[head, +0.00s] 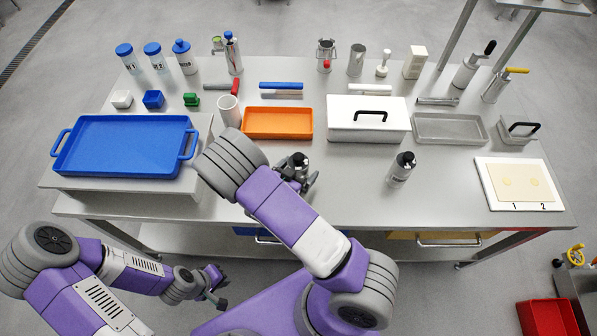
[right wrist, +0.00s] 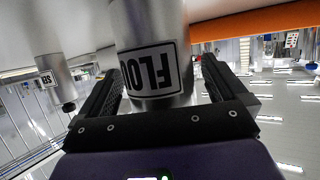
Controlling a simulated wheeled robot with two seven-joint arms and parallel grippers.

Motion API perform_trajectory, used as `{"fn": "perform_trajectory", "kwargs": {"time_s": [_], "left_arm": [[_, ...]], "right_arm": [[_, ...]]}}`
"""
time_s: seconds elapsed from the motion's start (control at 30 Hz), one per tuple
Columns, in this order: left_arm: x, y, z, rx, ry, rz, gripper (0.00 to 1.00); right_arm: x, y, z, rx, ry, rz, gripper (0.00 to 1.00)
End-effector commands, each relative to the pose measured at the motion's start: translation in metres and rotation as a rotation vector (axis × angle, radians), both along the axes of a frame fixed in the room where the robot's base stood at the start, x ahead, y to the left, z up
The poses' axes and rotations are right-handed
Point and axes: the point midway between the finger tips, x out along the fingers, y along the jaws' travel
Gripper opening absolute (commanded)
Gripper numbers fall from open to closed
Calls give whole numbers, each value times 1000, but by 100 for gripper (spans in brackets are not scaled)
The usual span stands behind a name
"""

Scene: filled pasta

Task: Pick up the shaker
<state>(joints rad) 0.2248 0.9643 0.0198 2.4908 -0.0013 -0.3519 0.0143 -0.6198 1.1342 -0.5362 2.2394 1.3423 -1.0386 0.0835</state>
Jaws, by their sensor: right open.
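A metal shaker (right wrist: 150,70) with a FLOU label, the rest cut off, stands between the fingers of my right gripper (right wrist: 158,82) in the right wrist view, where the label looks upside down. The fingers are open on either side of it; contact is not clear. In the head view my right gripper (head: 296,178) is at the table's front middle, and only the shaker's dark top shows there. A second metal shaker (head: 400,170) with a dark top stands to the right; in the wrist view a labelled one (right wrist: 55,80) shows at left. My left gripper (head: 215,288) is low, off the table; its opening is unclear.
An orange tray (head: 277,136) and a white lidded box (head: 340,132) lie behind the right gripper. A blue tray (head: 120,172) is at left. A white board (head: 485,197) with dough is at right. The table front between second shaker and board is clear.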

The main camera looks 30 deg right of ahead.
Motion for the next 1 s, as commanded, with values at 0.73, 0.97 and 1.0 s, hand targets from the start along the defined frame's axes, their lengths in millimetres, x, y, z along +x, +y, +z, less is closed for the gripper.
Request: {"fn": "perform_trajectory", "kwargs": {"time_s": [0.73, 0.97, 1.0], "left_arm": [[0, 0, 0, 0, 0, 0, 0], [0, 0, 7, 0, 0, 0, 0], [0, 0, 9, 0, 0, 0, 0]], "right_arm": [[0, 0, 1, 0, -1, 0, 30], [0, 1, 22, 1, -4, 0, 30], [1, 1, 30, 2, -6, 0, 30]]}}
